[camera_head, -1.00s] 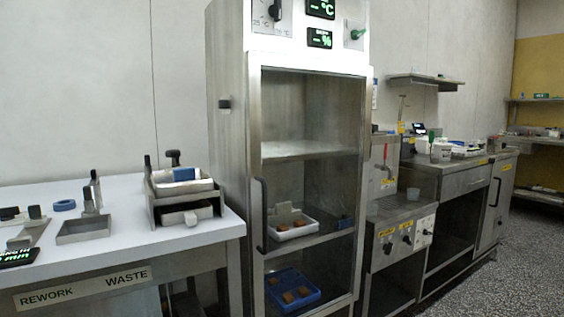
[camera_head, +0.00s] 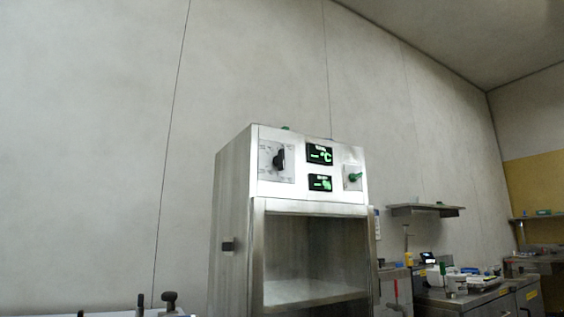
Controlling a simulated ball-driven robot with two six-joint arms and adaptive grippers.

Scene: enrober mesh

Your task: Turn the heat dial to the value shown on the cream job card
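A black dial (camera_head: 279,159) sits on a pale square plate at the left of the front panel of a tall steel cabinet (camera_head: 232,205). Its scale markings are too small to read. Two dark displays with green characters stand beside it, one with °C (camera_head: 319,154) and one with % (camera_head: 320,183). A green knob (camera_head: 354,177) is on a second plate at the panel's right. I cannot make out a cream job card. Neither of my grippers is in view.
A wall shelf (camera_head: 425,210) hangs to the right of the cabinet. Steel counters (camera_head: 470,299) with several small items stand below it. A white table's edge shows at the bottom left. The wall above the cabinet is bare.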

